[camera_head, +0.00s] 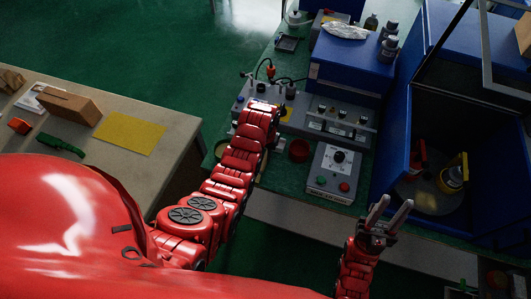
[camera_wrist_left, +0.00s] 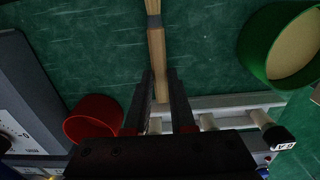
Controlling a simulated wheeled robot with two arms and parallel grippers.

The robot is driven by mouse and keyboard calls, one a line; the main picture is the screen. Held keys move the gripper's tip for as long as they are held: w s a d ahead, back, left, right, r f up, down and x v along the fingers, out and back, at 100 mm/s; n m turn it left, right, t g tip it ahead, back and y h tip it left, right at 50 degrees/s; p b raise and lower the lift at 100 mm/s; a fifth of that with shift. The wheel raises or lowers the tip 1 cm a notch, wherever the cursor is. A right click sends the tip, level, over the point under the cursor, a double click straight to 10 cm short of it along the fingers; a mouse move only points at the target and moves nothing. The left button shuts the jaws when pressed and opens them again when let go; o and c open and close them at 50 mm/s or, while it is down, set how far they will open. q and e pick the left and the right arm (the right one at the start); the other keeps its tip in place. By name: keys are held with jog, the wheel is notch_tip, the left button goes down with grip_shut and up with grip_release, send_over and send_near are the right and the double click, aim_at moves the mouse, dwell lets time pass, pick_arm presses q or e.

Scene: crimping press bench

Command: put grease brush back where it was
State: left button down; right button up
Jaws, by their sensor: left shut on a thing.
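The grease brush (camera_wrist_left: 157,55) has a pale wooden handle and a metal band near the top edge of the left wrist view. My left gripper (camera_wrist_left: 160,78) is shut on the wooden handle, above the green bench top. In the head view my left arm reaches over the bench, and its own links hide the brush and fingertips. My right gripper (camera_head: 388,213) is open and empty, in front of the bench's near edge.
A red cup (camera_wrist_left: 92,120) and a green-rimmed round container (camera_wrist_left: 256,52) flank the left gripper. A grey button box (camera_head: 338,171), a control panel (camera_head: 330,122) and a blue enclosure (camera_head: 402,150) crowd the bench. A side table (camera_head: 170,118) stands left.

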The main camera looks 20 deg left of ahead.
pick_arm(q)
jog(key=shift+f, duration=0.15)
jog(key=c, duration=1.2)
grip_release()
jog(key=shift+f, duration=0.1)
jog(key=o, duration=0.4)
jog(key=shift+o, duration=0.2)
